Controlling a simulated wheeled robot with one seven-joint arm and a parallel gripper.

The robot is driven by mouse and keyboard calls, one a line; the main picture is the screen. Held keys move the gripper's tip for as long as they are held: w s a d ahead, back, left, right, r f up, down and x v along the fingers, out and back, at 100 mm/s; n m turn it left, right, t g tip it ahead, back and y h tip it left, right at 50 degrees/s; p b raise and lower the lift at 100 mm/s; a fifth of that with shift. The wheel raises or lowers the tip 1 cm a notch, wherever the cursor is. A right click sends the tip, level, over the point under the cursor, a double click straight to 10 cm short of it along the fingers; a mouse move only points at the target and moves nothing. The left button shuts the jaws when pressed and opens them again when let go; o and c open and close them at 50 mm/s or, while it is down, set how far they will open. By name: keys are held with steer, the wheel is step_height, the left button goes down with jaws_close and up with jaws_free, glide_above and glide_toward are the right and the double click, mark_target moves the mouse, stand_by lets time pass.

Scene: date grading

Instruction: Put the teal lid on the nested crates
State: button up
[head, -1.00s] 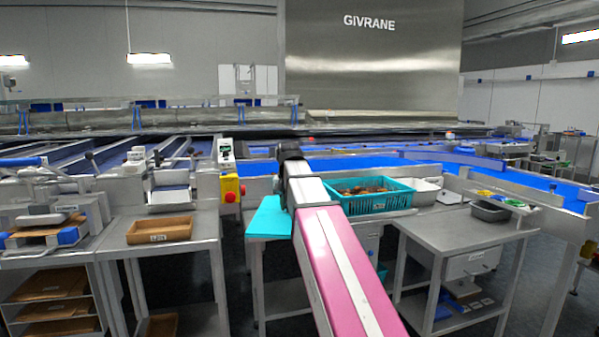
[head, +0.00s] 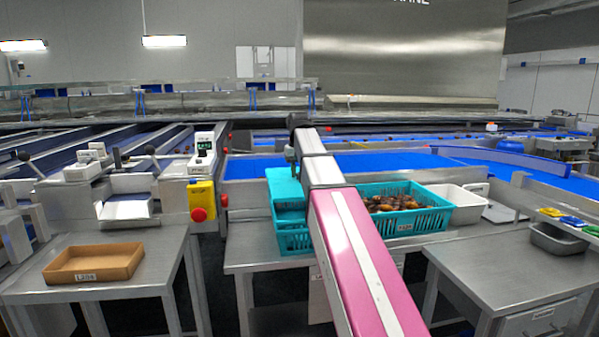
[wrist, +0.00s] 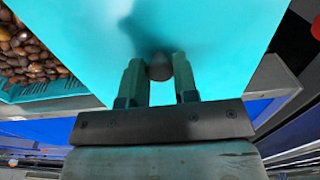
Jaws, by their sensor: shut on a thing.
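The teal lid (head: 284,184) is a flat panel at the left of my arm in the head view. In the wrist view the lid (wrist: 225,35) fills most of the picture, and my gripper (wrist: 158,72) is shut on its dark round knob (wrist: 159,67). The teal nested crates (head: 292,240) stand on the metal table below the lid, partly hidden by the lid and my arm. I cannot tell whether the lid touches their rim. My gripper's fingertips are hidden in the head view.
A teal crate of dates (head: 432,219) stands just right of my arm, with a white bin (head: 470,204) beyond it. A brown tray (head: 94,264) lies on the left table. A yellow box with a red button (head: 201,200) stands left of the lid.

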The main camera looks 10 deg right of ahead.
steer(key=shift+w, duration=0.2)
step_height(320, 180, down, 6)
steer(key=shift+f, duration=0.15)
stand_by(0.5)
steer(key=shift+f, duration=0.75)
stand_by(2.0)
steer(key=o, duration=1.4)
steer(key=shift+o, duration=0.2)
steer(key=shift+r, duration=3.5)
steer(key=shift+s, duration=0.1)
